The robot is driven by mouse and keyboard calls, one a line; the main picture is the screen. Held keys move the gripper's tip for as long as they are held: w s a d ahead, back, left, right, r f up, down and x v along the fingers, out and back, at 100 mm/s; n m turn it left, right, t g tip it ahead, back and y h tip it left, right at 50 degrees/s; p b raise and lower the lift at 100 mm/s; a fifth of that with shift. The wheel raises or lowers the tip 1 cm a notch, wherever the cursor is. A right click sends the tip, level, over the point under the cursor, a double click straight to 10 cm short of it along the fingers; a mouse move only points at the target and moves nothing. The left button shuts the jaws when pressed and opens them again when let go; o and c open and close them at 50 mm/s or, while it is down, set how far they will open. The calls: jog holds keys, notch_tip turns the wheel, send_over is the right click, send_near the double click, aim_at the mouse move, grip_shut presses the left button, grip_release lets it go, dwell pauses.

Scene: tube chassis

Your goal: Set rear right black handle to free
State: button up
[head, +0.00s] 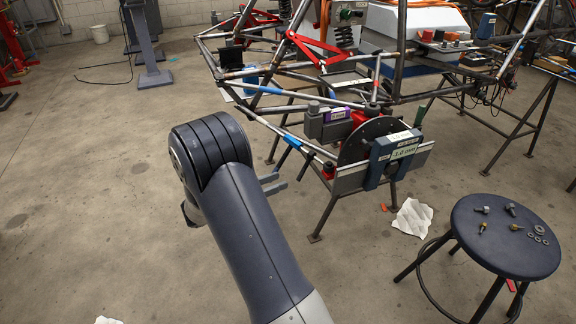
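The tube chassis (263,88) stands on trestles at the upper middle. At its near corner is a dark round disc (352,150) with a blue-grey gauge box (397,152) in front of it, showing a reading. Small dark grips and rods sit around this corner, including a black rod end (305,160) left of the disc. I cannot tell which of them is the rear right black handle. My gripper (274,185) is partly hidden behind my wrist. Its two grey fingers show apart with nothing between them, left of and below the corner, touching nothing visible.
A round black stool (506,236) with loose bolts and washers stands at the lower right. A white paper (412,217) lies on the floor under the disc. A trestle leg (326,212) stands right of my gripper. The floor at left is mostly clear.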

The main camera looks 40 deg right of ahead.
aim_at(306, 166)
jog(key=s+d+b, duration=0.1)
jog(key=d+b, duration=0.1)
jog(key=d, duration=0.8)
jog(key=shift+s+d, duration=0.2)
jog(key=shift+d, duration=0.05)
grip_shut()
